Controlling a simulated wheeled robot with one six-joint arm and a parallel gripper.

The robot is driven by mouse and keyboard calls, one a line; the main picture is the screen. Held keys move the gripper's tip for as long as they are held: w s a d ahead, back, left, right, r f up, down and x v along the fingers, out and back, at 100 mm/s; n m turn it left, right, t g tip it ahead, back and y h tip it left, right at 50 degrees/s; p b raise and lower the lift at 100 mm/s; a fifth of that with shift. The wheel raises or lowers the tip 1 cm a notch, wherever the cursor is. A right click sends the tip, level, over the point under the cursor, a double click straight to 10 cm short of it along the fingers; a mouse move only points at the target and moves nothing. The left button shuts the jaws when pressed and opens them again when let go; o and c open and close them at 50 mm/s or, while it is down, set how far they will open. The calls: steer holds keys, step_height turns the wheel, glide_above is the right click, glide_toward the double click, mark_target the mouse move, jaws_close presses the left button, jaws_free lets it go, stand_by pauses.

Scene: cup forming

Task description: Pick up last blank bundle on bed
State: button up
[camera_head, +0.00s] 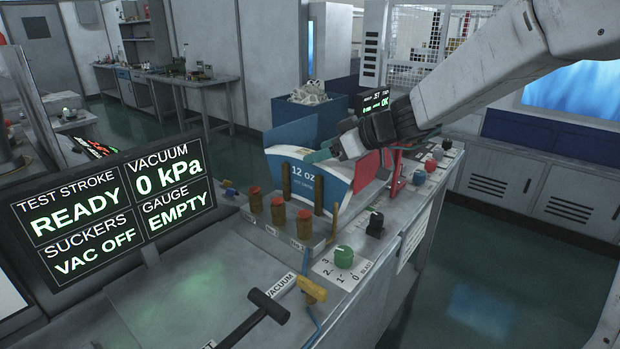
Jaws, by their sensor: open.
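The lower edge of the bundle is partly hidden by the posts.
A blue panel (283,133) and a red panel (367,170) stand close to the bundle. Brown posts with red tops (278,210) are in front. A display (117,200) reads READY, 0 kPa, VAC OFF, EMPTY. A green knob (343,257) and a black-handled lever (268,306) are nearer.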

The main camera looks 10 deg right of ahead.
steer(key=shift+x, duration=1.05)
jaws_close()
